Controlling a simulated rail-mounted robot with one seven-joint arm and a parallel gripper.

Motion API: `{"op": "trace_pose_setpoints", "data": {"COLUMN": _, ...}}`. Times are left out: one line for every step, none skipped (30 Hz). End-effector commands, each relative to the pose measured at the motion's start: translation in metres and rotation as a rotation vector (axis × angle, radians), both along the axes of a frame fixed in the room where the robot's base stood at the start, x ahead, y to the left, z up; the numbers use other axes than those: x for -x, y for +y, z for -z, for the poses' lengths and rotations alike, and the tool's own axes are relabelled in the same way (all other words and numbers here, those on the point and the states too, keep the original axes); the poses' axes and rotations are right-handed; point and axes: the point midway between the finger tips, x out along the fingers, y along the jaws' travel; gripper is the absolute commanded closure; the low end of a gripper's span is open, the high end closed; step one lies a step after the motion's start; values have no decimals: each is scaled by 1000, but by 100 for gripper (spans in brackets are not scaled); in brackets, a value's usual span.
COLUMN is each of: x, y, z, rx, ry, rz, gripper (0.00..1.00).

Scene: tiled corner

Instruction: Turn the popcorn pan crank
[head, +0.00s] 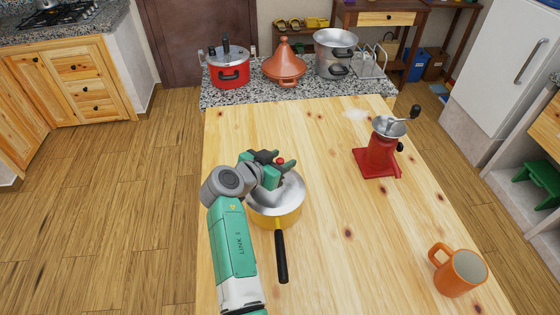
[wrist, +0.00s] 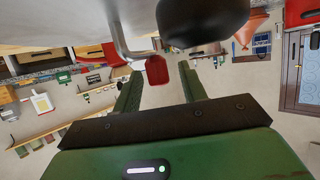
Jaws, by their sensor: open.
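The popcorn pan (head: 262,221) is yellow with a silver lid and a long black handle (head: 281,257) pointing to the front of the table. Its crank has a small red knob (head: 280,160), which also shows in the wrist view (wrist: 157,70) on a bent metal rod (wrist: 122,42). My gripper (head: 277,163) is open over the far side of the pan. In the wrist view its green fingers (wrist: 159,84) stand on either side of the red knob, apart from it. My arm and gripper hide part of the lid and crank.
A red grinder (head: 380,158) stands to the right, and an orange mug (head: 459,272) at the front right. The table between pan and grinder is clear.

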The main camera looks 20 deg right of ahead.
Motion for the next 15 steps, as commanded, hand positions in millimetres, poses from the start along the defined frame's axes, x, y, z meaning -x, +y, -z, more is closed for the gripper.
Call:
{"op": "trace_pose_setpoints", "data": {"x": 0, "y": -1, "z": 0, "rx": 0, "ry": 0, "rz": 0, "gripper": 58}}
{"op": "trace_pose_setpoints", "data": {"x": 0, "y": -1, "z": 0, "rx": 0, "ry": 0, "rz": 0, "gripper": 58}}
{"op": "trace_pose_setpoints", "data": {"x": 0, "y": -1, "z": 0, "rx": 0, "ry": 0, "rz": 0, "gripper": 58}}
{"op": "trace_pose_setpoints", "data": {"x": 0, "y": -1, "z": 0, "rx": 0, "ry": 0, "rz": 0, "gripper": 58}}
{"op": "trace_pose_setpoints", "data": {"x": 0, "y": -1, "z": 0, "rx": 0, "ry": 0, "rz": 0, "gripper": 58}}
{"op": "trace_pose_setpoints", "data": {"x": 0, "y": -1, "z": 0, "rx": 0, "ry": 0, "rz": 0, "gripper": 58}}
{"op": "trace_pose_setpoints", "data": {"x": 0, "y": -1, "z": 0, "rx": 0, "ry": 0, "rz": 0, "gripper": 64}}
{"op": "trace_pose_setpoints", "data": {"x": 0, "y": 0, "z": 0, "rx": 0, "ry": 0, "rz": 0, "gripper": 70}}
{"op": "trace_pose_setpoints", "data": {"x": 0, "y": -1, "z": 0, "rx": 0, "ry": 0, "rz": 0, "gripper": 78}}
{"op": "trace_pose_setpoints", "data": {"x": 0, "y": -1, "z": 0, "rx": 0, "ry": 0, "rz": 0, "gripper": 84}}
{"op": "trace_pose_setpoints", "data": {"x": 0, "y": -1, "z": 0, "rx": 0, "ry": 0, "rz": 0, "gripper": 90}}
{"op": "trace_pose_setpoints", "data": {"x": 0, "y": 0, "z": 0, "rx": 0, "ry": 0, "rz": 0, "gripper": 98}}
{"op": "trace_pose_setpoints", "data": {"x": 0, "y": -1, "z": 0, "rx": 0, "ry": 0, "rz": 0, "gripper": 100}}
{"op": "trace_pose_setpoints", "data": {"x": 0, "y": -1, "z": 0, "rx": 0, "ry": 0, "rz": 0, "gripper": 100}}
{"op": "trace_pose_setpoints", "data": {"x": 0, "y": 0, "z": 0, "rx": -1, "ry": 1, "rz": 0, "gripper": 100}}
